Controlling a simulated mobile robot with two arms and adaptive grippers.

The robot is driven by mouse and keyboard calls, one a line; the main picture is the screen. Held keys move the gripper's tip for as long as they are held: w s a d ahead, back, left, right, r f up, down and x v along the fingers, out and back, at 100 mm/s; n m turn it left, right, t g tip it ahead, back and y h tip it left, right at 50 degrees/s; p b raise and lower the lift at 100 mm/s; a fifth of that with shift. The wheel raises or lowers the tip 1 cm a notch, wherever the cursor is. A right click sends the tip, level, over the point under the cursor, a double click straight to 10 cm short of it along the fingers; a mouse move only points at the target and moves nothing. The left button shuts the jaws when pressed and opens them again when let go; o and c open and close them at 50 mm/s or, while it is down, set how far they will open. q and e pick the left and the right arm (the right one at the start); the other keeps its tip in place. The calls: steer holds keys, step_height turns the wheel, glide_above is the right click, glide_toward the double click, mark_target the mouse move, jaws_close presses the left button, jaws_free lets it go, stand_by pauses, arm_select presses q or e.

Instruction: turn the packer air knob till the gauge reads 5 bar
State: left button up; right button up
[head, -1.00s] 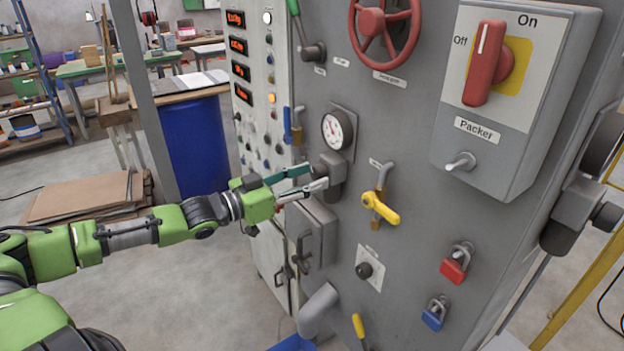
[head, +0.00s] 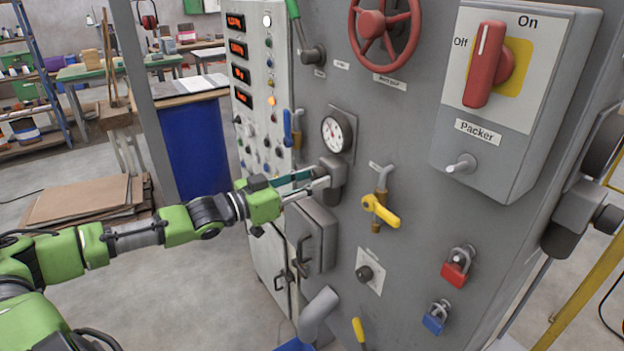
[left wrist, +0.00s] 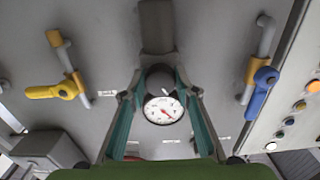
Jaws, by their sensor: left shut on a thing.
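The air gauge (head: 337,132) is a round white dial on the grey panel, and it also shows in the left wrist view (left wrist: 163,110). Its red needle shows there, pointing to the lower right, but the scale is too small to read. Just below the gauge in the head view is the grey regulator body (head: 332,172). In the left wrist view its dark round knob (left wrist: 159,78) sits between the fingers. My left gripper (head: 318,180) is shut on this knob, whose grip is partly hidden by the fingers. My right gripper is not in view.
A yellow-handled valve (head: 380,209) is right of the regulator, and a blue-handled valve (head: 292,128) is left of the gauge. A grey box with a handle (head: 312,236) juts out just below my gripper. The Packer switch box (head: 510,100) stands at upper right.

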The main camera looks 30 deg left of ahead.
arm_select(q)
steer(key=shift+m+p, duration=0.4)
steer(key=shift+m, duration=0.2)
steer(key=shift+m+p, duration=0.4)
steer(key=shift+m, duration=1.9)
steer(key=shift+m+p, duration=0.3)
steer(key=shift+m, duration=1.1)
steer(key=o, duration=1.1)
